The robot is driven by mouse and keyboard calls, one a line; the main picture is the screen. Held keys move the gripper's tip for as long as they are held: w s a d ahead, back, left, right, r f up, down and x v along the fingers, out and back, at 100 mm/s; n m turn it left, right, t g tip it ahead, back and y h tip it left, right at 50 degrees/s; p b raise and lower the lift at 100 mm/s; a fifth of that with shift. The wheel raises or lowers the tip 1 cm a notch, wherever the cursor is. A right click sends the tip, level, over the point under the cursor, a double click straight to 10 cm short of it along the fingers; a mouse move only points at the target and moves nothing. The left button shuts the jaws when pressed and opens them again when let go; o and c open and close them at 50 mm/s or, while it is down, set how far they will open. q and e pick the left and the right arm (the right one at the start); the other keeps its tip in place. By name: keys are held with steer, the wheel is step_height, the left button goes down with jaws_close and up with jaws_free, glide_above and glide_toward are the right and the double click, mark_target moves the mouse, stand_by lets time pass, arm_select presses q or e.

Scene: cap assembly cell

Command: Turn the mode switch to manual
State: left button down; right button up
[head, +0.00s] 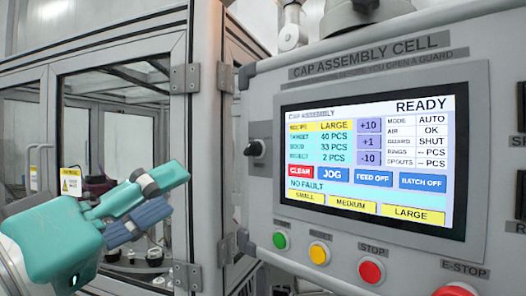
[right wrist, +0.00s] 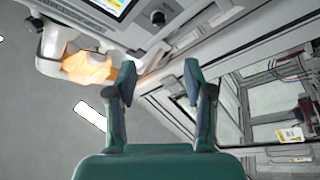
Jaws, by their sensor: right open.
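The mode switch (head: 257,152) is a small black knob on a grey plate at the left edge of the control panel (head: 270,190). In the right wrist view a black knob (right wrist: 158,18) shows at the top, beyond the fingertips. My right gripper (head: 172,191) is open and empty, left of the switch and apart from it. Its two fingers also stand apart in the right wrist view (right wrist: 158,80). The screen (head: 365,165) reads READY, with MODE at AUTO. The switch's markings are too small to read. My left gripper is not in view.
Below the screen sit a green button (head: 280,241), a yellow button (head: 319,253), a red stop button (head: 371,270) and the E-stop (head: 455,290). A grey guard frame (head: 207,120) with glazed doors stands behind my right gripper.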

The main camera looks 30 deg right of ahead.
mark_target(247, 151)
steer(key=p+x, duration=0.4)
steer(key=x, duration=1.1)
steer(key=shift+s, duration=0.15)
steer(key=shift+w+d, duration=0.3)
steer(key=shift+d, duration=0.15)
